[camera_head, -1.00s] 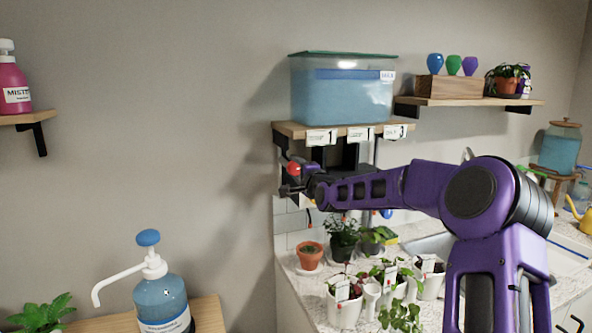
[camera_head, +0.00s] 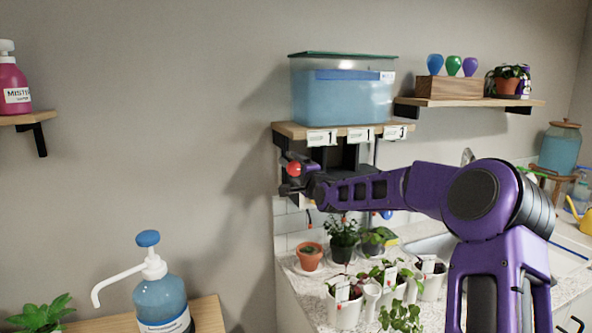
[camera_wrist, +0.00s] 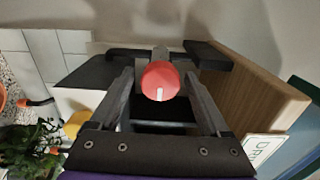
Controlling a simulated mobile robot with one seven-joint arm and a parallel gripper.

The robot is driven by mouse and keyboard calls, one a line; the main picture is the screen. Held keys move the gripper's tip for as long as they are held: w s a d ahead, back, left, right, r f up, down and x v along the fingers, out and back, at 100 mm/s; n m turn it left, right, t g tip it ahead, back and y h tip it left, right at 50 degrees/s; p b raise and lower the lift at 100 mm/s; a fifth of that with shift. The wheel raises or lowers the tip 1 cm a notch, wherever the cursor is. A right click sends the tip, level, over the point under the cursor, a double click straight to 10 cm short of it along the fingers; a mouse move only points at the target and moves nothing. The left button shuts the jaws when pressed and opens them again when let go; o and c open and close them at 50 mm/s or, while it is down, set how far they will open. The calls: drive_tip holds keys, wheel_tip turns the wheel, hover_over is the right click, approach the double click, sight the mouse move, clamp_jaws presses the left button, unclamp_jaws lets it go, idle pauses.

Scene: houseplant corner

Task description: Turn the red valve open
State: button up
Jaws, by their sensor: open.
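The red valve (camera_head: 294,169) is a round knob under the left end of the tank shelf. In the wrist view the red valve (camera_wrist: 160,78) faces me, with a short white mark at its lower edge. My gripper (camera_head: 291,178) is at the valve in the head view. In the wrist view my gripper (camera_wrist: 160,92) is open, with one finger on each side of the knob. I cannot tell whether either finger touches it.
The blue water tank (camera_head: 342,92) stands on a wooden shelf (camera_head: 292,129) with hanging tags, just above my gripper. Potted plants (camera_head: 342,235) stand on the counter below. A pump bottle (camera_head: 162,300) is at lower left. The wall left of the shelf is clear.

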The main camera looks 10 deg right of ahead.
drive_tip(key=s+d, duration=0.3)
drive_tip(key=s, duration=1.4)
drive_tip(key=shift+d+p, duration=0.2)
drive_tip(key=shift+p, duration=0.1)
